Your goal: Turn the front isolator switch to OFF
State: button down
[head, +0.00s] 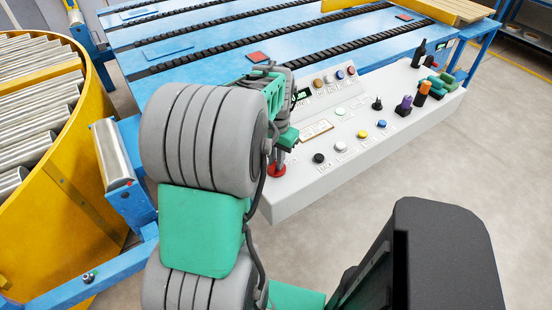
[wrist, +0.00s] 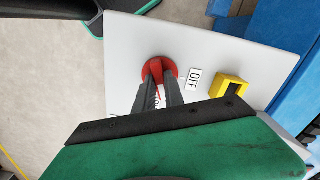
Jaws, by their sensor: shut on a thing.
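The front isolator switch is a red knob on a round red base (head: 277,171), at the near left corner of the light grey control panel (head: 330,176). In the wrist view its red base (wrist: 165,65) shows around my dark fingers. My gripper (wrist: 161,75) is shut on the red knob from above. A white OFF label (wrist: 194,78) is beside the base. Another label is partly hidden behind the fingers, and I cannot read it whole. The fingers cover much of the knob, so its exact pointing is hard to tell.
Several coloured buttons, a black joystick (head: 376,103) and purple and orange knobs stand farther along the panel. Blue conveyor beds (head: 200,45) lie behind it. A yellow roller ring (head: 60,200) is at the left.

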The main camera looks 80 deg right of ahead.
jog(key=n+p, duration=0.1)
jog(key=n, duration=0.5)
jog(key=shift+r+n, duration=0.1)
jog(key=shift+n, duration=0.2)
jog(key=n, duration=0.6)
jog(key=shift+n+p, duration=0.3)
jog(key=shift+p, duration=0.05)
jog(key=c, duration=1.4)
grip_release()
jog(key=shift+c, duration=0.2)
notch_tip(320, 180, up, 8)
jog(key=shift+w+f, duration=0.1)
jog(key=shift+f, duration=0.05)
